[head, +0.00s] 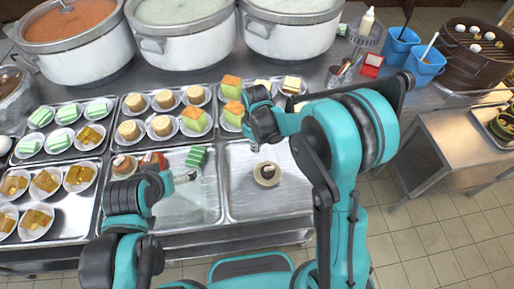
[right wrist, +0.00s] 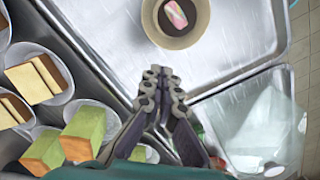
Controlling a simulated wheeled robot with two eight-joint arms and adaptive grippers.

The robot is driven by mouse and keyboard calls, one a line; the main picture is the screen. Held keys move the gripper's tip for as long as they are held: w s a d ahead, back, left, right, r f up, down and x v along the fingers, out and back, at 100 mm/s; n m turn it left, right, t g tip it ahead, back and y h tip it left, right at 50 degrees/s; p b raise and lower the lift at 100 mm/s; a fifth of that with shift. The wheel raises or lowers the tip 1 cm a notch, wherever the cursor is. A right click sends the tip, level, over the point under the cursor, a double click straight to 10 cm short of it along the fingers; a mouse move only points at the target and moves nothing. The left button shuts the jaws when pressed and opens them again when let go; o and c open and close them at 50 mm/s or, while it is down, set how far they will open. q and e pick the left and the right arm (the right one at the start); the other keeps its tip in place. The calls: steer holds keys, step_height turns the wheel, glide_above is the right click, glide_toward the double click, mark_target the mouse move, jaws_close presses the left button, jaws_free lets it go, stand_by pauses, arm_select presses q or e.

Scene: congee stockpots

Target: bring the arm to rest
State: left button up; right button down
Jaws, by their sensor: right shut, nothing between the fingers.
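My right gripper (head: 255,148) hangs over the metal trays, its fingers together with nothing between them. Its closed fingers show in the right wrist view (right wrist: 165,90). A small round dish (head: 267,174) with a dark cake stands alone on the near right tray, just below the right gripper in the picture. In the right wrist view the dish (right wrist: 150,28) holds a dark round with a pink and white top, clear of the fingers. My left gripper (head: 188,177) is low over the near middle tray; its finger opening is too small to judge.
Metal trays (head: 240,210) hold several plated cakes, with green-orange cakes (head: 230,87) close to my right arm. White stockpots (head: 185,45) line the back. Blue buckets (head: 424,64) and a steamer basket (head: 465,58) are at right. Tiled floor (head: 425,235) is open at lower right.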

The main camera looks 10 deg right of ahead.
arm_select(q)
steer(key=shift+r, duration=0.15)
arm_select(e)
steer(key=shift+r, duration=0.3)
